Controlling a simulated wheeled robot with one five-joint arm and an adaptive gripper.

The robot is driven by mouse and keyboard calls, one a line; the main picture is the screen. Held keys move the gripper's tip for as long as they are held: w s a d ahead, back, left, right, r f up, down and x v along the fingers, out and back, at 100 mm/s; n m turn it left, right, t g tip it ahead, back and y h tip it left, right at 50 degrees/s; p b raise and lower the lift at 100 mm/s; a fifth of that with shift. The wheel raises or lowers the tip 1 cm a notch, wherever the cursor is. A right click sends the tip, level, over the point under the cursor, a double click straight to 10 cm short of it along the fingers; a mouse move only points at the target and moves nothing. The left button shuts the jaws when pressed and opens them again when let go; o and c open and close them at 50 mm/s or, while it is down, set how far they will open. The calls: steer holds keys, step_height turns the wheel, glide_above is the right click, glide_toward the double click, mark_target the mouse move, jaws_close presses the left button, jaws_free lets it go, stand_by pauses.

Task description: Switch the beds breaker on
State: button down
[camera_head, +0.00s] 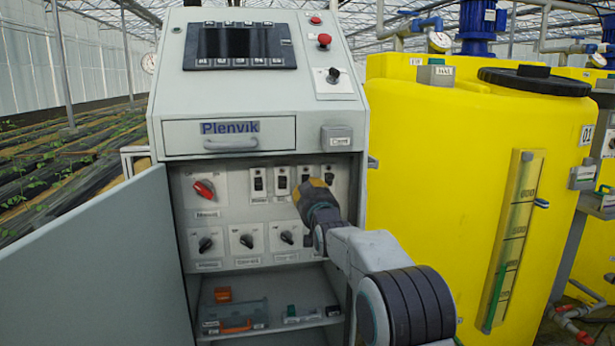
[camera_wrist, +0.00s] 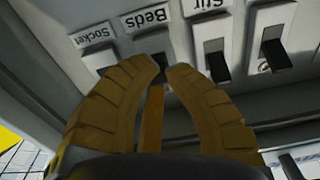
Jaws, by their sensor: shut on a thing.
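The beds breaker (camera_wrist: 150,44) sits under the "Beds" label in the wrist view, in a row of breakers on the cabinet panel. My gripper (camera_wrist: 164,68) has its two yellow-brown fingers closed in on this breaker's toggle. The fingertips hide most of the toggle, so I cannot tell which way it is set. In the head view my gripper (camera_head: 316,184) reaches into the open cabinet from the right and covers part of the breaker row.
The "Socket" breaker (camera_wrist: 101,59) and another neighbour (camera_wrist: 214,58) sit close on either side. A red rotary switch (camera_head: 205,189) and black knobs share the panel. The cabinet door (camera_head: 95,265) stands open at left. A yellow tank (camera_head: 440,180) stands at right.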

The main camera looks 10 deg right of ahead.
steer(key=r+g+p, duration=0.1)
steer(key=g+p, duration=0.1)
steer(key=p, duration=0.4)
steer(key=r+g+p, duration=0.1)
steer(key=g+p, duration=0.1)
steer(key=p, duration=0.4)
steer(key=shift+d+g, duration=0.15)
steer(key=shift+g, duration=0.15)
steer(key=shift+p, duration=0.35)
steer(key=shift+f+g+p, duration=0.2)
steer(key=shift+g+p, duration=0.2)
steer(key=shift+p, duration=0.25)
steer(key=c, duration=1.5)
jaws_free()
steer(key=shift+d, duration=0.15)
steer(key=o, duration=0.3)
steer(key=shift+a+r, duration=0.15)
steer(key=shift+a, duration=0.05)
